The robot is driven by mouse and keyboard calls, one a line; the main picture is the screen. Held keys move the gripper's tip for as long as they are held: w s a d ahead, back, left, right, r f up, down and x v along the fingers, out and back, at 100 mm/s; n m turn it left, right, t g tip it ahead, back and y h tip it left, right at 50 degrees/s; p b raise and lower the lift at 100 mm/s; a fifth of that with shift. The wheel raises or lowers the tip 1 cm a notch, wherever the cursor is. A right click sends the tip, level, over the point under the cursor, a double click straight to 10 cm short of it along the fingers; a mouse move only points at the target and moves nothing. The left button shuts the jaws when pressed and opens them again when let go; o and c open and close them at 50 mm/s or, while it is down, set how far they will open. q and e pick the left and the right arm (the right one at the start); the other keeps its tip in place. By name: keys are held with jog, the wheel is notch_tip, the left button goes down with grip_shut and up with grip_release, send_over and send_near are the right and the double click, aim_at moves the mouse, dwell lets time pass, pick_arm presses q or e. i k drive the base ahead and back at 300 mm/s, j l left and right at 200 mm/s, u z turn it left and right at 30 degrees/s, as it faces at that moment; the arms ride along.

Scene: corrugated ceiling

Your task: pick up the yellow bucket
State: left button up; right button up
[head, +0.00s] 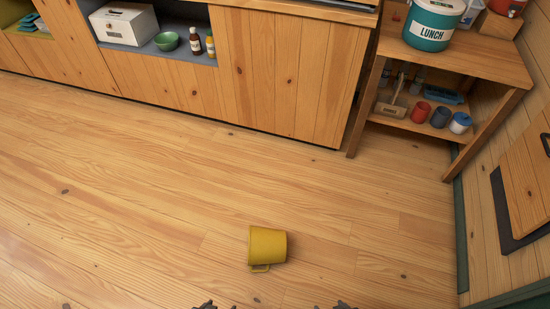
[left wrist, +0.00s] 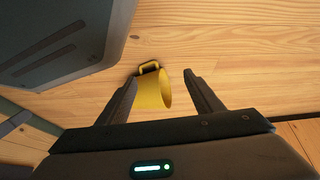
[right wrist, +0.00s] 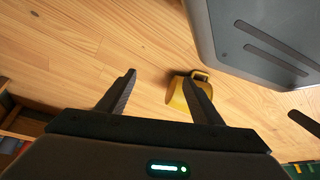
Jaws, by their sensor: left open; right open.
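The yellow bucket (head: 267,246) lies on its side on the wooden floor in the lower middle of the head view. Its handle points toward the bottom of that view. In the left wrist view the bucket (left wrist: 152,91) shows between and beyond the fingers of my left gripper (left wrist: 163,88), which is open and empty. In the right wrist view the bucket (right wrist: 178,99) is beyond the right-hand finger of my right gripper (right wrist: 160,75), which is open and empty and partly covers it. Only dark tips of the grippers show at the bottom edge of the head view.
Wooden cabinets (head: 285,80) line the back, with a white box (head: 124,23), green bowl (head: 167,41) and bottles in an open shelf. A wooden shelf unit (head: 470,60) at right holds a teal lunch container (head: 432,26) and mugs. The floor around the bucket is clear.

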aim_at(266, 246)
jog(key=i+l+u, duration=0.5)
jog(key=l, duration=0.3)
jog(key=i+l+u, duration=0.25)
jog(key=l, duration=0.2)
jog(key=i, duration=0.05)
